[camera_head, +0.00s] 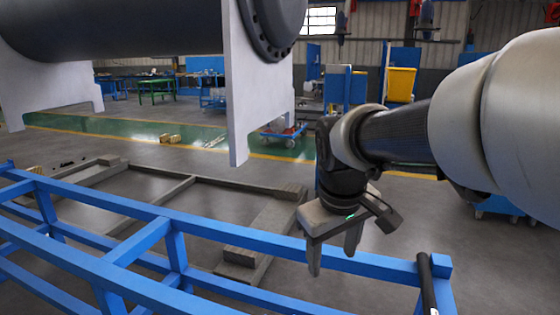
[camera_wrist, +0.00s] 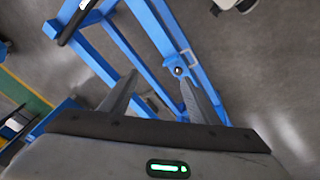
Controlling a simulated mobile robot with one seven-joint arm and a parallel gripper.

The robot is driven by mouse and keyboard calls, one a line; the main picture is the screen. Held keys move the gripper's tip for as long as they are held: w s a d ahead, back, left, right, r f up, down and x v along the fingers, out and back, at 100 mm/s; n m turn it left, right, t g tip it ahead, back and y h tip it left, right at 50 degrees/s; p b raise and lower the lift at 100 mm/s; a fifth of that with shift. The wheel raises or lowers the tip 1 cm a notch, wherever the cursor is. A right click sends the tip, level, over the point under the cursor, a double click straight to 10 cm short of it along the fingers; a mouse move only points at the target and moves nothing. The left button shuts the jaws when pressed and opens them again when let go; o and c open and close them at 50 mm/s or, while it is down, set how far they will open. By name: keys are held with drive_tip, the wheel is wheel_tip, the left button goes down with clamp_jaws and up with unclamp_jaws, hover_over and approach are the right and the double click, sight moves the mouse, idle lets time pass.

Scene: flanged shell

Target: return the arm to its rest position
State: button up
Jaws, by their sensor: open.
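My gripper (camera_head: 333,258) hangs at the end of my arm, right of centre in the head view, with its fingers pointing down. The fingers are apart and nothing is between them. In the wrist view my gripper (camera_wrist: 155,97) also shows two spread, empty fingers. It is in front of or above the blue rail frame (camera_head: 140,238); I cannot tell whether it is clear of the rail in depth. My arm reaches in from the right edge of the head view.
A dark flanged shell (camera_head: 130,28) rests on pale supports (camera_head: 245,90) at upper left. A black bar (camera_head: 428,285) stands by the blue frame's right end. A wooden floor frame (camera_head: 180,190) lies behind the rails. A yellow bin (camera_head: 400,84) stands farther back. Open floor lies at right.

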drive_tip(key=s+d+m+t, duration=0.1)
drive_tip(key=s+d+m, duration=0.15)
drive_tip(key=s, duration=0.45)
drive_tip(key=s+d+m+t, duration=0.1)
drive_tip(key=s+d+m, duration=0.15)
drive_tip(key=s, duration=0.45)
wheel_tip(320, 180, up, 16)
drive_tip(key=p, duration=1.6)
drive_tip(key=shift+a+y, duration=0.3)
drive_tip(key=shift+a, duration=0.1)
drive_tip(key=shift+f, duration=0.1)
